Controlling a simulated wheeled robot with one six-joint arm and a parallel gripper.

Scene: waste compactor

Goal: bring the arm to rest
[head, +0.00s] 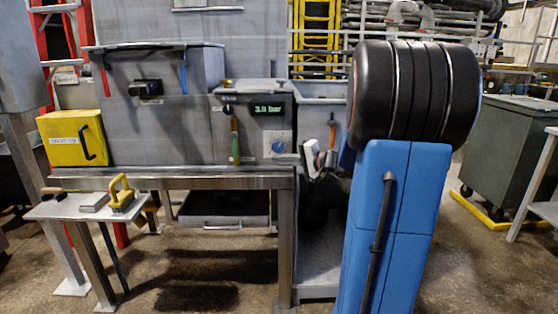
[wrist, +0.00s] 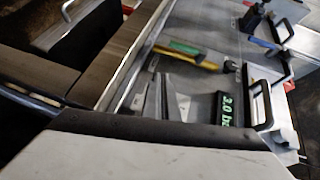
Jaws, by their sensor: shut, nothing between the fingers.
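My arm fills the right of the head view, with a blue link (head: 385,235) standing upright under a thick black joint (head: 412,95). The rest of the arm is largely hidden behind it. My gripper (head: 308,168) shows in part just left of the blue link, at the right end of the bench. In the wrist view, the grey tapered fingers (wrist: 164,100) are together and empty, with the bench equipment beyond them. A pale housing with a dark edge covers the bottom of that view.
The grey compactor (head: 165,125) stands on a steel bench (head: 200,180), with a lit pressure display (head: 268,109) and blue knob (head: 278,147). A yellow box (head: 75,138) is at left. A small side table (head: 70,209) holds a yellow-handled tool (head: 122,193). A green bin (head: 510,145) stands at right.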

